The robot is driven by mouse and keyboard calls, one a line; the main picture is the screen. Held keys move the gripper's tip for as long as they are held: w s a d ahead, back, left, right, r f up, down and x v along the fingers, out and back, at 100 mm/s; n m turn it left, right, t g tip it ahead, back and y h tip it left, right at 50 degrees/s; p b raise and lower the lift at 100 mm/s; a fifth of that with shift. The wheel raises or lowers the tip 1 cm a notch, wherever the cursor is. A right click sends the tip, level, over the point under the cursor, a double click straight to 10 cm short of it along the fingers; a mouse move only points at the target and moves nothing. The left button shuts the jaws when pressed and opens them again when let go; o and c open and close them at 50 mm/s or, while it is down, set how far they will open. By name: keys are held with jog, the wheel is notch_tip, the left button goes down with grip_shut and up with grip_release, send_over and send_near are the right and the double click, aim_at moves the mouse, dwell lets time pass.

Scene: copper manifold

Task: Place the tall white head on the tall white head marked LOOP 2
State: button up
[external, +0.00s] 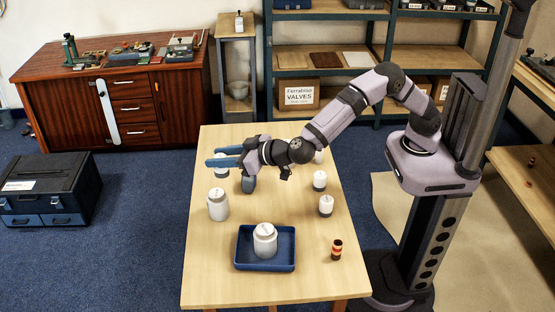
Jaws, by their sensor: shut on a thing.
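My gripper (215,157) has blue fingers and reaches left over the far left part of the table. It is shut on a white head (221,171), which is partly hidden by the fingers; I cannot tell whether its base touches the table. A larger white head (218,206) stands upright on the table in front of the gripper. Another large white head (264,241) stands in the blue tray (241,262). Smaller white heads with dark bases stand to the right (320,180) and (326,205). Another is partly hidden behind my arm (318,158). Any markings are too small to read.
A cabinet (120,95) and shelves stand well behind the table.

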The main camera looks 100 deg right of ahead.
jog(key=s+a+r+n+t+y+p, duration=0.1)
jog(key=s+a+r+n+y+p, duration=0.15)
jog(key=s+a, duration=0.6)
jog(key=s+a+r+n+y+p, duration=0.1)
jog(key=s+a+n+y+p, duration=0.3)
jog(key=a, duration=0.7)
jog(key=s+a+f+m+h+p, duration=0.1)
jog(key=s+f+m+h, duration=0.1)
jog(key=s, duration=0.7)
jog(key=m+g+h+p, duration=0.1)
jog(key=m+g+h, duration=0.2)
jog(key=m+h, duration=0.5)
send_over(327, 199)
jog(key=shift+n, duration=0.25)
jog(key=shift+d+f, duration=0.1)
jog(key=shift+f, duration=6.15)
jog(key=shift+f, duration=0.1)
